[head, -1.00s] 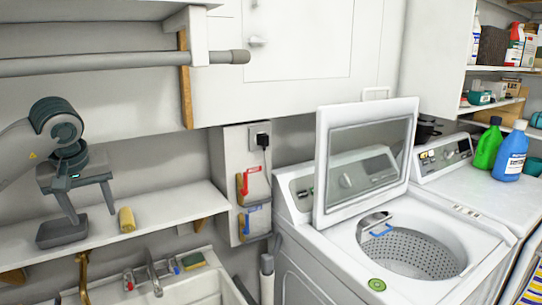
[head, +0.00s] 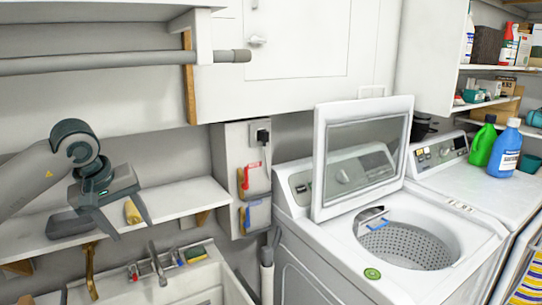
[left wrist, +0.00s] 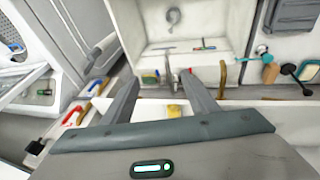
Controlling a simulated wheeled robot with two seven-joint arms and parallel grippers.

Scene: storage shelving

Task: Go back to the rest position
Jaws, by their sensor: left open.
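My left gripper (head: 124,230) is open and empty in the head view. It hangs in front of the wall shelf (head: 178,197), above the sink. Its two fingers point down and are spread apart. A dark grey tray (head: 68,224) on the shelf is partly behind my left arm, and a yellow item (head: 132,212) shows between the fingers. In the left wrist view both fingers (left wrist: 160,92) are spread, with the sink (left wrist: 215,72) beyond them and nothing held. My right gripper is not in view.
A washing machine (head: 300,240) stands at the right with its lid (head: 362,155) raised. Green (head: 483,145) and blue (head: 505,150) bottles stand on the machine beside it. A grey rod (head: 120,62) crosses the upper left.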

